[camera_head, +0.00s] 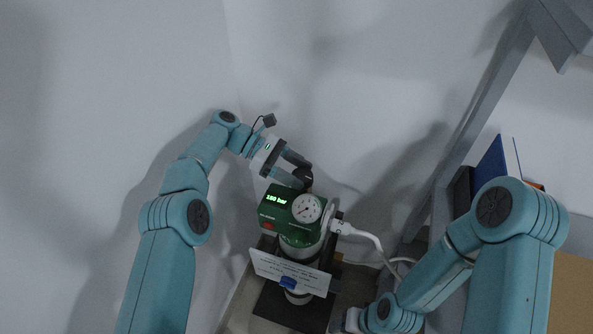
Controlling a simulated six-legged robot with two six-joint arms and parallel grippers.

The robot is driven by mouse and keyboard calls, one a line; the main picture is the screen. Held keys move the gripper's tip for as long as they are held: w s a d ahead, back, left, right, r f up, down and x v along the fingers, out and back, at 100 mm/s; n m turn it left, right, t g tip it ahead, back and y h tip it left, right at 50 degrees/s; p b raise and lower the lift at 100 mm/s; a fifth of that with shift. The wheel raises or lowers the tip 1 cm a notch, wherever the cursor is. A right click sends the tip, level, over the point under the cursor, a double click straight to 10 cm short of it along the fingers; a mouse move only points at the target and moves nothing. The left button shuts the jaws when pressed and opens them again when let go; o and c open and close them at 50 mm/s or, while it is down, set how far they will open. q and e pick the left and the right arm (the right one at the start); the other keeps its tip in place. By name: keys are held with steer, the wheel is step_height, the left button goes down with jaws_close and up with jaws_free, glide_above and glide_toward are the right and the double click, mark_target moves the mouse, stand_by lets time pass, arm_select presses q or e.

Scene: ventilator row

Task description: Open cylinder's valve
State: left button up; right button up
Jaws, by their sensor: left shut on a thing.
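The gas cylinder (299,239) stands upright near the wall corner. Its green head unit (279,207) has a lit display reading about "180 bar" and a round white gauge (307,208). The dark valve knob (303,175) sits at the top back of the unit. My left gripper (302,169) comes in from the left, with its fingers closed around the knob. The fingers hide part of it. My right arm is at the lower right. Its gripper (346,321) is low at the bottom edge, partly cut off, and its jaws are not clear.
A white connector (341,227) and hose (371,239) run from the cylinder's right side. A white label sheet (291,273) with a blue clip hangs in front. A grey shelf frame (468,130) with a blue binder (490,164) stands at right. Bare walls are at left and behind.

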arm_select(q)
steer(key=o, duration=0.8)
steer(key=shift+c, duration=0.2)
step_height(320, 180, up, 11)
steer(key=p, duration=0.2)
step_height(320, 180, up, 9)
steer(key=p, duration=0.8)
glide_above(297, 172)
steer(key=shift+s, duration=0.1)
steer(key=shift+o, duration=0.4)
